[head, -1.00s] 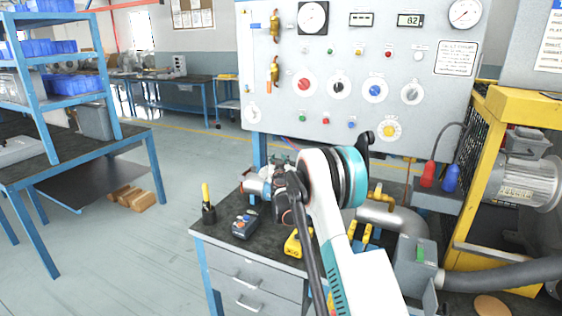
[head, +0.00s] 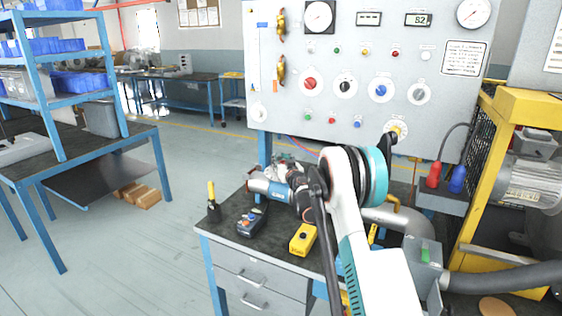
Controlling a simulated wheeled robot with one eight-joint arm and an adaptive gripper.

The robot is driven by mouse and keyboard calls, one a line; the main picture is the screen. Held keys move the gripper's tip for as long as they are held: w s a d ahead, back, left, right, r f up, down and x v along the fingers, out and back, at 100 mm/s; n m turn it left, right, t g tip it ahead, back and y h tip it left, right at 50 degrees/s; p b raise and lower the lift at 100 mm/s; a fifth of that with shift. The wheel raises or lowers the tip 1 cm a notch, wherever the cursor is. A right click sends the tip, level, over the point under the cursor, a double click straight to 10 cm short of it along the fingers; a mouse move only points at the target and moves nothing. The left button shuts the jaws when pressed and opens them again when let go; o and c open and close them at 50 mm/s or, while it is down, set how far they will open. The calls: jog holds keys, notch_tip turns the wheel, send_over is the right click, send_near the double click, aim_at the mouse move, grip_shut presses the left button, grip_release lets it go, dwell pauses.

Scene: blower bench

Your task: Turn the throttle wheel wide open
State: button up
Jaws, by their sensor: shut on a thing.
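My gripper (head: 303,194) is at the bench behind my white and teal arm and is only partly seen. It is at the right end of a blue and silver pipe (head: 268,188) that lies across the bench top. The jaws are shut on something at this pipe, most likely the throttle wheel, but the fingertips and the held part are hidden. The wheel itself cannot be made out clearly, so its angle cannot be told. A small greyish fitting (head: 284,166) shows just above the pipe.
The bench (head: 226,236) holds a dark handheld meter (head: 252,220), a yellow box (head: 303,239) and a yellow-topped marker (head: 212,200). A control panel (head: 312,118) with gauges and knobs stands behind. A yellow frame (head: 515,106) with a motor is at right. Floor at left front is clear.

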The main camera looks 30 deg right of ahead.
jog(key=o, duration=0.9)
jog(key=shift+o, duration=0.2)
jog(key=shift+s, duration=0.1)
jog(key=s, duration=0.4)
jog(key=s+a, duration=0.1)
jog(key=s, duration=0.6)
jog(key=shift+s+a, duration=0.3)
jog(key=shift+s, duration=0.1)
